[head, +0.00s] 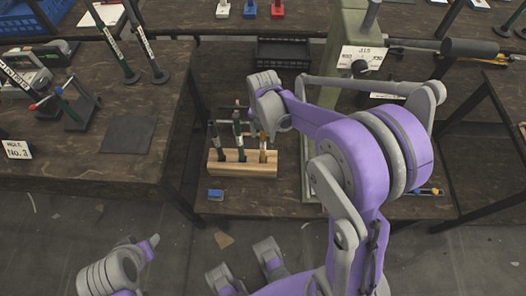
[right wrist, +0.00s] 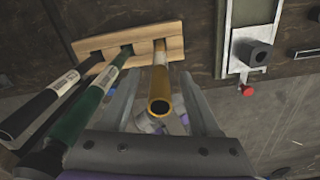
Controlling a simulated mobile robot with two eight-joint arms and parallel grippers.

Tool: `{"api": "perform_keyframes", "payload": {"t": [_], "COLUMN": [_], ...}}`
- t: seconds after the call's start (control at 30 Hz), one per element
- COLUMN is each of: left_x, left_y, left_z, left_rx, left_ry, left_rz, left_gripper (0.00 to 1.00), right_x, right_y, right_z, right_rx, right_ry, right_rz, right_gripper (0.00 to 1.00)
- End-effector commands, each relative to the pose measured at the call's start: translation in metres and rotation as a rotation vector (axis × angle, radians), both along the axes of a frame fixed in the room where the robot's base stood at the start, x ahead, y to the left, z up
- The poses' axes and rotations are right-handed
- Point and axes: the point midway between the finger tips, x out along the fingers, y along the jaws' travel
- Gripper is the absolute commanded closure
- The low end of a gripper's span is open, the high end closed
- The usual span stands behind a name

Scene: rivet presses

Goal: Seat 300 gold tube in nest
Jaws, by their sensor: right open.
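The gold tube (head: 263,150) stands at the right end of a light wooden rack (head: 232,168), beside a green-handled and a black-handled tool. My right gripper (head: 256,128) is at the rack, partly hidden by its own wrist. In the right wrist view its open fingers (right wrist: 158,88) lie on either side of the gold tube (right wrist: 160,80), whose open end faces the camera. I cannot tell whether they touch it. A green press (head: 345,60) with a white sign stands behind my right arm. A dark cylindrical part on a metal plate (right wrist: 240,35) may be the nest.
A small blue block (head: 215,195) lies on the bench left of my arm, in front of the rack. A black crate (head: 287,52) sits behind. Another bench with a No. 3 sign (head: 17,149) stands at left. A red knob (right wrist: 247,91) is right of the gripper.

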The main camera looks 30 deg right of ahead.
Motion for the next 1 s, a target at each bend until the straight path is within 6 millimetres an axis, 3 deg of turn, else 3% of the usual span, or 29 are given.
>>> {"api": "perform_keyframes", "payload": {"t": [0.17,0.5,1.0], "left_x": [0.0000,0.0000,0.0000], "left_y": [0.0000,0.0000,0.0000], "left_z": [0.0002,0.0002,0.0002], "left_rx": [0.000,0.000,0.000], "left_ry": [0.000,0.000,0.000], "left_rz": [0.000,0.000,0.000], "left_gripper": [0.50,0.50,0.50], "right_x": [0.0000,0.0000,-0.0001], "right_y": [0.0001,0.0001,0.0001], "right_z": [0.0004,0.0006,0.0007], "right_rx": [0.000,0.000,0.000], "right_ry": [0.000,0.000,0.000], "right_rz": [0.000,0.000,0.000], "right_gripper": [0.40,1.00,1.00]}}
